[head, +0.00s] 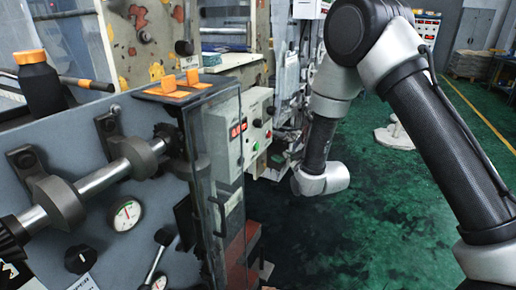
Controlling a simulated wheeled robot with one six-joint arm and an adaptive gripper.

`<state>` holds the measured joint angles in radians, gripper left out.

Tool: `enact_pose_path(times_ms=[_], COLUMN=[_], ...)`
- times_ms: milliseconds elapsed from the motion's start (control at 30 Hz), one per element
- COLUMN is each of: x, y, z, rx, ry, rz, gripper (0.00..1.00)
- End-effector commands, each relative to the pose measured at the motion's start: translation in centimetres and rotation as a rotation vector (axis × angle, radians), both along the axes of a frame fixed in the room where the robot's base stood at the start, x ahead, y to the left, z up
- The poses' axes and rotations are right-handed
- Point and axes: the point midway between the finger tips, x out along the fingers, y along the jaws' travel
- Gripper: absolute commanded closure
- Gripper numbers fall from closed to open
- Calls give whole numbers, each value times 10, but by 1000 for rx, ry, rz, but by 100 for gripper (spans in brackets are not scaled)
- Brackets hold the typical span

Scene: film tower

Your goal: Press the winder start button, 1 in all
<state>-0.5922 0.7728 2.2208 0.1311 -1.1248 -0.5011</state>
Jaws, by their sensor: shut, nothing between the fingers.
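A pale control box (228,146) stands on the machine left of centre, with a lit red display (238,130) on its face. To the right of the display are small buttons, among them a green button (256,146) and a red one (268,134). They carry no readable labels, so I cannot tell which is the winder start button. My arm comes in from the right, and its wrist hangs to the right of the box, apart from the buttons in the picture. I cannot make out my gripper's fingers beyond the wrist.
A grey machine panel with a shaft (105,177), a gauge (127,214) and a black knob (80,259) fills the left. A black bottle (40,88) with an orange cap stands on top. Green floor (375,230) lies open below my arm.

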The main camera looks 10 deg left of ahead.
Motion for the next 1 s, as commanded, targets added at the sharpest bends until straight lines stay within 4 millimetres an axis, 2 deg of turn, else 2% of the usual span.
enact_pose_path(times_ms=[167,600,800,1000], x=[4,25,29,29], y=[13,68,80,82], z=[0,0,0,0], rx=[0,0,1,0], ry=[-1,1,1,1], rz=[2,1,1,0], gripper=[100,100,100,100])
